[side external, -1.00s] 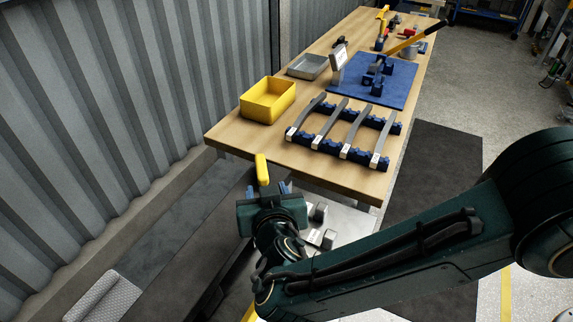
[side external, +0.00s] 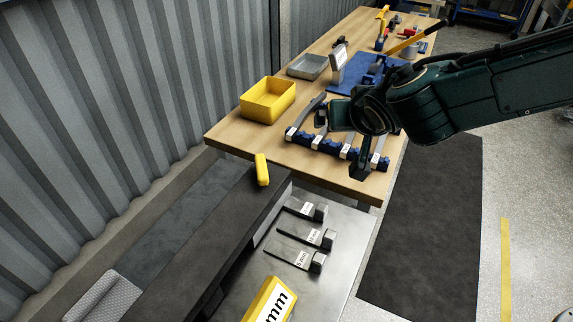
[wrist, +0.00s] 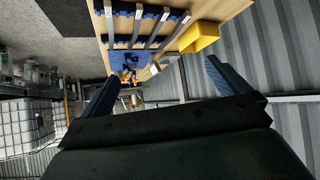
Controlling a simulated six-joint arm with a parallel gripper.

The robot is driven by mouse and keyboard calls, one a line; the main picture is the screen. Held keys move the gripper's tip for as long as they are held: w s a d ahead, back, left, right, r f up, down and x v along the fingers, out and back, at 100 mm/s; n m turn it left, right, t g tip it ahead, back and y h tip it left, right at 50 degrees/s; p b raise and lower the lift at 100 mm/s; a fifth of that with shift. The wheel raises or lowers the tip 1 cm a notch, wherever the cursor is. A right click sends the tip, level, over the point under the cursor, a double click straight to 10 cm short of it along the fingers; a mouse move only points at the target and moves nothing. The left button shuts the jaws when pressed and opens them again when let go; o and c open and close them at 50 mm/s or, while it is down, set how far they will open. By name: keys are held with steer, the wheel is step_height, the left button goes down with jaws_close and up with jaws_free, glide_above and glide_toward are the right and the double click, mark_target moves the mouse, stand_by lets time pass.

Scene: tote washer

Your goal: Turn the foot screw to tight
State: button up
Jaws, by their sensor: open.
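I cannot make out the foot screw in either view. My gripper (wrist: 163,85) is open and empty in the wrist view, its two blue fingers spread wide. In the side view my arm reaches in from the right, and the dark hand (side external: 345,115) is over the front part of the wooden bench. My gripper is apart from both.
The wooden bench (side external: 222,137) carries a yellow bin (side external: 267,99), a grey tray (side external: 307,67), a blue mat (side external: 345,84) and a blue rack (side external: 325,147) with grey bars. Three labelled flat pieces lie on a metal plate (side external: 335,275). A yellow block (side external: 268,302) stands in front.

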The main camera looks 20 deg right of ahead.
steer(key=s+d+r+g, duration=0.1)
steer(key=s+d+r, duration=0.2)
steer(key=d, duration=0.3)
steer(key=s+d+r+g, duration=0.1)
steer(key=s+d+r, duration=0.25)
steer(key=d, duration=0.35)
steer(key=s+d+r+n+g+y, duration=0.1)
steer(key=s+d+r+n+y, duration=0.15)
steer(key=s, duration=0.45)
steer(key=s+d+r+n+g+y, duration=0.1)
steer(key=s+d+r+n, duration=0.1)
steer(key=s+d, duration=0.35)
steer(key=w+a+r+n+g+y, duration=0.25)
steer(key=w+a+n, duration=0.55)
steer(key=w+a, duration=0.8)
steer(key=w+a+f+n+g, duration=0.1)
steer(key=w+a+f+n, duration=0.2)
steer(key=w+a+f, duration=0.3)
steer(key=w+a+f+n+g+y, duration=0.1)
steer(key=w+a+f+n, duration=0.3)
steer(key=a+f, duration=0.5)
step_height(320, 180, down, 2)
steer(key=shift+w+f, duration=0.2)
steer(key=shift+w, duration=1)
